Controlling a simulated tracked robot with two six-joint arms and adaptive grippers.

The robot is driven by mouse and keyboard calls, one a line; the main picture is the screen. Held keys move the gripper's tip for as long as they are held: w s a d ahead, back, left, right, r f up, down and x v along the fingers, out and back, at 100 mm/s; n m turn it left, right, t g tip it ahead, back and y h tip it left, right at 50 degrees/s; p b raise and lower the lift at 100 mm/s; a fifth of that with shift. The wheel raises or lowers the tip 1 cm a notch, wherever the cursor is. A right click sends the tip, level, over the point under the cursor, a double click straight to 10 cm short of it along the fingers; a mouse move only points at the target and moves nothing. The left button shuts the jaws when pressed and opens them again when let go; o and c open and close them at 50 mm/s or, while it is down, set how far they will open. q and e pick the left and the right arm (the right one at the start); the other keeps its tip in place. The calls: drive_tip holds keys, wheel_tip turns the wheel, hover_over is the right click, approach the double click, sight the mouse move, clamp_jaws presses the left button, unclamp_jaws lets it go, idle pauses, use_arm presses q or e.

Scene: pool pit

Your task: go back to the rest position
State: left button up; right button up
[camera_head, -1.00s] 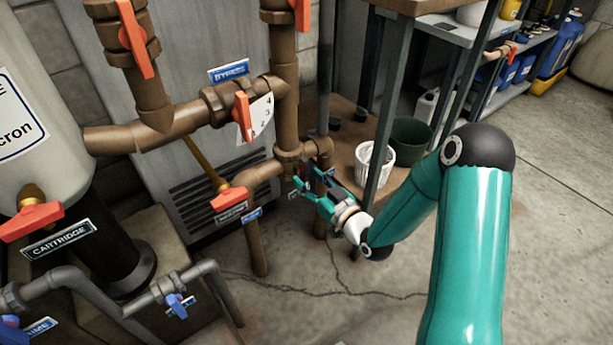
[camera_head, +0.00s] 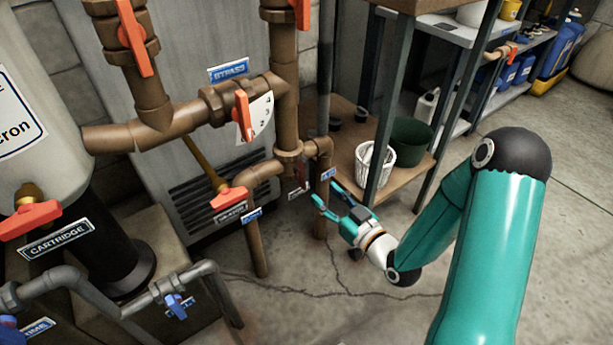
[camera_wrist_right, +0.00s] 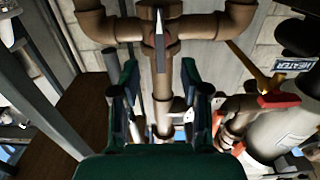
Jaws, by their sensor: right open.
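My right gripper (camera_head: 328,202) is teal and sits in the lower middle of the head view. Its fingers are apart and nothing is between them. It hangs in front of the brown vertical pipe (camera_head: 320,215) beside the shelf. In the right wrist view, the two fingers (camera_wrist_right: 160,85) stand apart on either side of a brown pipe (camera_wrist_right: 161,88) that lies beyond them. A grey valve lever (camera_wrist_right: 159,32) shows ahead of the fingers. My left gripper is not in view.
Brown pipes with orange valve handles (camera_head: 242,115) stand left of my right gripper. A shelf post (camera_head: 385,125) and a white basket (camera_head: 376,163) are close behind it. A cartridge tank (camera_head: 30,100) is at the left. Concrete floor (camera_head: 350,300) lies open below.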

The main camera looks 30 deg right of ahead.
idle(0.4)
drive_tip(key=w+a+r+n+y+p, duration=0.1)
drive_tip(key=w+a+r+y+p, duration=0.15)
drive_tip(key=a, duration=0.55)
drive_tip(key=s+a+f+g+y+p, duration=0.1)
drive_tip(key=s+a+f+g+p, duration=0.1)
drive_tip(key=a+f+g+p, duration=0.45)
drive_tip(key=s+a+f+m+g+h+b, duration=0.1)
drive_tip(key=s+a+f+m+g, duration=0.15)
drive_tip(key=s+f+g, duration=0.45)
drive_tip(key=s+a+f+m+g+b, duration=0.1)
drive_tip(key=s+a+f+g, duration=0.25)
drive_tip(key=s+f, duration=0.6)
wheel_tip(320, 180, up, 39)
drive_tip(key=s+p, duration=0.1)
drive_tip(key=p, duration=3.7)
drive_tip(key=shift+s+d, duration=0.1)
drive_tip(key=shift+s, duration=0.05)
